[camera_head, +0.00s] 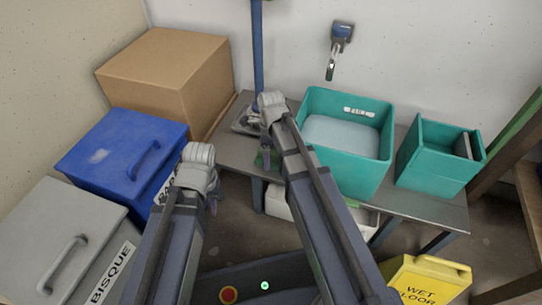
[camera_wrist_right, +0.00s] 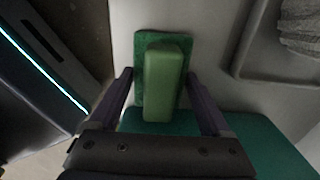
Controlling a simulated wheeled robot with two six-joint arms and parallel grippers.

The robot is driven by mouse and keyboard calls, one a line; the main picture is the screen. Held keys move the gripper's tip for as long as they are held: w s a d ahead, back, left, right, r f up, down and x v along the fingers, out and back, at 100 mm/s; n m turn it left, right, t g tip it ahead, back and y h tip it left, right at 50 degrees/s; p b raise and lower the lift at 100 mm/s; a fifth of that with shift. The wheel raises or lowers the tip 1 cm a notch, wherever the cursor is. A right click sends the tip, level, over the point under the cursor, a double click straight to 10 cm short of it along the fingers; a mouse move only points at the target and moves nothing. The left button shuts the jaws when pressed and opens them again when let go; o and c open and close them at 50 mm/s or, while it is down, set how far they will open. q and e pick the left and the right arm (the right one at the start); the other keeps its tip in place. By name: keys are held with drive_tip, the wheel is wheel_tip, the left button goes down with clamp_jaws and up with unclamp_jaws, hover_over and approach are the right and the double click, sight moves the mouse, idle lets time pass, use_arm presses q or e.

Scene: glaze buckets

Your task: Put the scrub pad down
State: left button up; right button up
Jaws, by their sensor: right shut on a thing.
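The scrub pad is a dark green pad with a lighter green block-shaped grip (camera_wrist_right: 163,82). My right gripper (camera_wrist_right: 160,92) is shut on it, one finger on each side. In the head view a bit of the green pad (camera_head: 262,159) shows below my right gripper (camera_head: 267,143), by the left front part of the grey table (camera_head: 233,146). In the wrist view the pad is over the pale table top; I cannot tell whether it touches. My left gripper (camera_head: 213,200) hangs left of the table, in front of the blue bin; its fingers are too small to read.
A teal tub of pale liquid (camera_head: 340,137) and a smaller teal bucket (camera_head: 438,158) stand on the table. A grey tray (camera_head: 240,125) lies behind my right gripper. A blue bin (camera_head: 122,150), grey BISQUE bin (camera_head: 60,240) and cardboard box (camera_head: 165,75) are left; a yellow wet-floor sign (camera_head: 428,280) is front right.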

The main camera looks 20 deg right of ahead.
drive_tip(key=o, duration=1)
drive_tip(key=shift+f, duration=0.1)
wheel_tip(320, 180, up, 12)
drive_tip(key=p, duration=1.2)
drive_tip(key=s+a+n, duration=0.5)
drive_tip(key=s+n, duration=0.2)
drive_tip(key=n, duration=0.7)
drive_tip(key=s+a+n+h, duration=0.1)
drive_tip(key=s+a+n, duration=0.4)
drive_tip(key=n, duration=0.9)
drive_tip(key=shift+s+a+r+n, duration=0.25)
drive_tip(key=shift+s+n, duration=0.15)
drive_tip(key=shift+s, duration=0.7)
